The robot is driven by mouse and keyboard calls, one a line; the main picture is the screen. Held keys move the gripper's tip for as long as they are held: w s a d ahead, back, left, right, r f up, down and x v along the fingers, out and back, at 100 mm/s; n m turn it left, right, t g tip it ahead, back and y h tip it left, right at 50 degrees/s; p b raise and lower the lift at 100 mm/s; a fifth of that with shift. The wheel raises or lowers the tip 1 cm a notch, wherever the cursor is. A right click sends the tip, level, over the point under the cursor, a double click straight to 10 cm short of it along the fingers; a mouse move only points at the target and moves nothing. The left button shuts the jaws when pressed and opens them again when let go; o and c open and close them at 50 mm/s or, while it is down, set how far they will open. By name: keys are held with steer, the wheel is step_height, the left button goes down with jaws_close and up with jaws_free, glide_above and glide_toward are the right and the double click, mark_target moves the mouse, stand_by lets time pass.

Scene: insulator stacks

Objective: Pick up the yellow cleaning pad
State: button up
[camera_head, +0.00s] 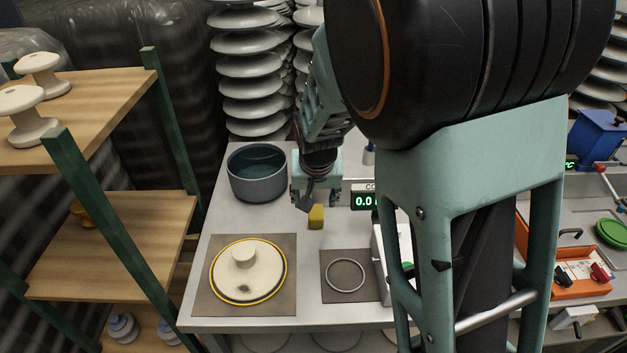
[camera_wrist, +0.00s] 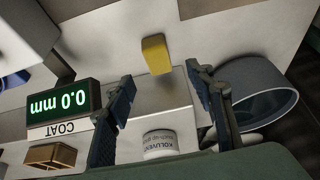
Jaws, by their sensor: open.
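The yellow cleaning pad (camera_head: 316,217) is a small block on the grey table, just in front of my gripper in the head view. In the wrist view the pad (camera_wrist: 156,54) lies beyond my fingertips, roughly in line with the gap between them. My gripper (camera_head: 316,199) points down close behind the pad. In the wrist view my gripper (camera_wrist: 160,79) has its two dark fingers spread apart, with nothing between the tips. The pad looks free of both fingers. The exact height of my fingers above the table is hard to tell.
A grey pot (camera_head: 257,187) stands left of my gripper. A display reading 0.0 mm (camera_wrist: 66,106) is on the other side. A white labelled jar (camera_wrist: 160,144) is close to my fingers. A cream disc with a knob (camera_head: 248,270) and a ring (camera_head: 345,275) lie on mats in front.

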mark_target(316, 213)
steer(key=x, duration=0.3)
steer(key=shift+w+f, duration=0.1)
steer(key=shift+f, duration=0.1)
steer(key=shift+s+b+x, duration=0.2)
steer(key=shift+b+x, duration=0.45)
steer(key=shift+x, duration=2)
steer(key=shift+d+f, duration=0.1)
steer(key=shift+d, duration=0.05)
steer(key=shift+c, duration=0.3)
steer(key=c, duration=1.1)
